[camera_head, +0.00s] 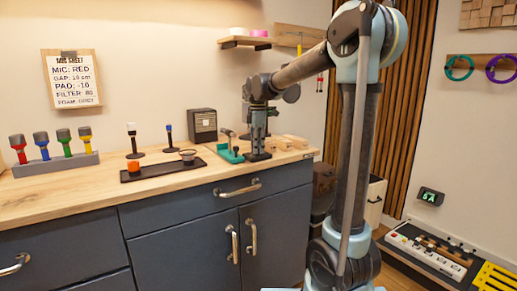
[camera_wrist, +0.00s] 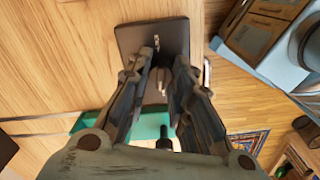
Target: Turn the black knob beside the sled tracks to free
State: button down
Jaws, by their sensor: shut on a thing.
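My gripper (camera_head: 258,141) points down at the right end of the counter, over a small dark base plate (camera_head: 266,156). In the wrist view my gripper (camera_wrist: 166,66) has its two fingers on either side of a small dark piece, which seems to be the black knob (camera_wrist: 160,78), and is shut on it. The fingers hide much of the knob. The dark plate (camera_wrist: 130,38) lies under the fingertips, with a small pale marking on it. I cannot make out the knob's setting or the sled tracks.
A green stand (camera_head: 229,155) is just left of my gripper; its green base (camera_wrist: 150,124) shows in the wrist view. Wooden blocks (camera_head: 295,141) lie to the right. A black tray (camera_head: 150,173) with cups and a dark speaker box (camera_head: 203,125) stand further left.

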jog(key=shift+w+n, duration=0.2)
jog(key=shift+n, duration=1.7)
jog(key=c, duration=1.4)
grip_release()
jog(key=shift+w, duration=0.1)
jog(key=shift+c, duration=0.2)
jog(key=shift+o, duration=0.2)
jog(key=shift+r, duration=0.1)
notch_tip(320, 180, up, 12)
jog(key=shift+f, duration=0.2)
